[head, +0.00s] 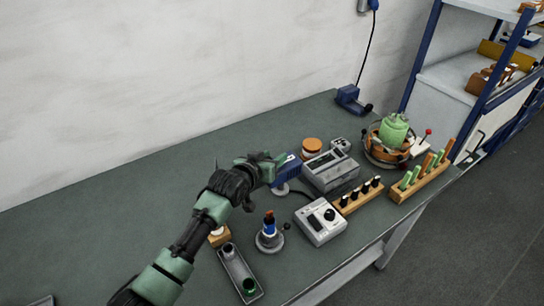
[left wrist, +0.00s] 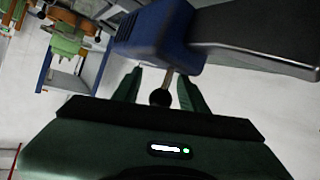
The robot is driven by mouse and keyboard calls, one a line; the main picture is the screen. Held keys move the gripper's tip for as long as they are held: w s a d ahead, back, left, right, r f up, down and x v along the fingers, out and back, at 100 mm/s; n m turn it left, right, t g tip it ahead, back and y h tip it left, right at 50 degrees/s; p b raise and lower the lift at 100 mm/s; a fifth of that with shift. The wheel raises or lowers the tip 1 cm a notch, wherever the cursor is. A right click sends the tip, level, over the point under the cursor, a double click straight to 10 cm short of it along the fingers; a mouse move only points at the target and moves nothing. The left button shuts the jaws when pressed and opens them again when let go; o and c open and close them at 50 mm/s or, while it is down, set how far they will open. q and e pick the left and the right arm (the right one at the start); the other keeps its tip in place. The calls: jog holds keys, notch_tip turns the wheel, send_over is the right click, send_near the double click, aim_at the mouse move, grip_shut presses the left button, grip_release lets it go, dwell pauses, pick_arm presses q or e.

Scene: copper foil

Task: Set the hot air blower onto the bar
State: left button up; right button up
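My left gripper (head: 268,167) is beside a blue and pale device (head: 290,170) on the workbench. In the left wrist view the device's blue body (left wrist: 158,36) is just past the fingertips, with a dark grey part reaching right. A thin rod with a black ball (left wrist: 160,97) stands between the open fingers (left wrist: 158,88), with a gap on each side. I cannot tell whether this device is the hot air blower. A blue tool (head: 373,4) at the wall has a cord hanging down. I cannot clearly make out the bar. My right gripper is not in view.
A grey meter box (head: 330,171), a grey control box (head: 320,221), wooden racks (head: 357,201) with pegs and a copper-coloured coil unit (head: 386,146) crowd the right side. A small tray (head: 238,272) is in front. The workbench (head: 110,205) is clear at back left.

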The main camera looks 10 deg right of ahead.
pick_arm(q)
jog(key=shift+a, duration=0.1)
jog(key=b+v, duration=0.1)
jog(key=v, duration=0.6)
jog(key=shift+s+r, duration=0.15)
jog(key=shift+s, duration=0.15)
jog(key=shift+a, duration=0.1)
